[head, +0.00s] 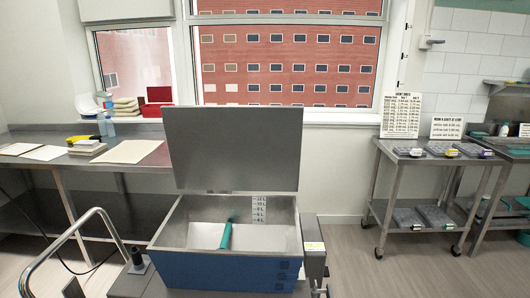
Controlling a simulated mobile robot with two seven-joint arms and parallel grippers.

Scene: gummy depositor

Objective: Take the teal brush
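The teal brush (227,234) is inside the open metal hopper (180,220) of the depositor. It leans at a slant, with its upper end near the hopper's back wall; its lower end is close to the front rim. The hopper has a blue front and a litre scale on its inner back wall. Its grey lid (236,150) stands raised behind it. Neither of my grippers shows in the head view.
A bent metal rail (80,226) and a dark knob (137,258) stand left of the hopper. A grey box (314,240) is at its right. A steel table (150,155) with papers is at back left. A cart (432,158) with trays stands right. Floor between hopper and cart is clear.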

